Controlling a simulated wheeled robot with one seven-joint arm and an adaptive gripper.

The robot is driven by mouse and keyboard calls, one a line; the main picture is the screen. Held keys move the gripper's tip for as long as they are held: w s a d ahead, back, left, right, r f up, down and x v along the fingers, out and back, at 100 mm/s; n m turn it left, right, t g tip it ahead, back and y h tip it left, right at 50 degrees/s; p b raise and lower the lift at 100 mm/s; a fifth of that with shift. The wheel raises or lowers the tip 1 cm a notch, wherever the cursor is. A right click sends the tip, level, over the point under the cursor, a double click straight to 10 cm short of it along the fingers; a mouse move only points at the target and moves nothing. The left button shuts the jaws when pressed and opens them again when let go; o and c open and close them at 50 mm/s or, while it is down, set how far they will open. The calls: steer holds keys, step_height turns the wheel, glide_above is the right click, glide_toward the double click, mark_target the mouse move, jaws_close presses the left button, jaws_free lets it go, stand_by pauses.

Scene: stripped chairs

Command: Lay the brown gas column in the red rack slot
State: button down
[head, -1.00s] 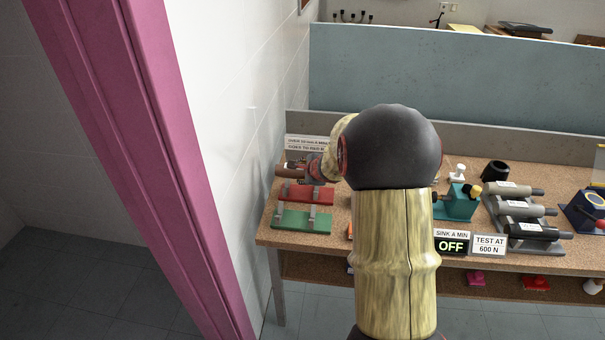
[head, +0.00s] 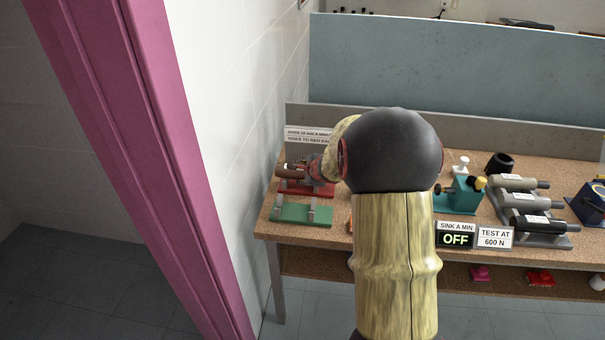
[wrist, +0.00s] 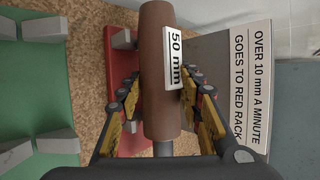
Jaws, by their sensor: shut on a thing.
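The brown gas column (wrist: 160,60), labelled "50 mm", is between the fingers of my gripper (wrist: 163,98), which is shut on it. The column also shows in the head view (head: 291,169), lying roughly level just over the red rack (head: 290,188). In the wrist view the red rack (wrist: 117,75) is behind and left of the column, with a grey support (wrist: 124,38) beside the column's left edge. I cannot tell whether the column touches the rack. My arm hides part of the gripper in the head view.
A green rack (head: 301,214) stands empty in front of the red one. A sign (wrist: 246,85) reading "over 10 mm a minute goes to red rack" is right of the column. Wall on the left. Right: teal device (head: 460,196), grey rack with several columns (head: 541,241).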

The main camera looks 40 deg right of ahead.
steer(key=shift+f, duration=0.45)
stand_by(0.4)
steer(key=c, duration=1.6)
jaws_free()
steer(key=shift+c, duration=0.2)
steer(key=o, duration=0.5)
steer(key=shift+f, duration=0.25)
steer(key=v, duration=1.2)
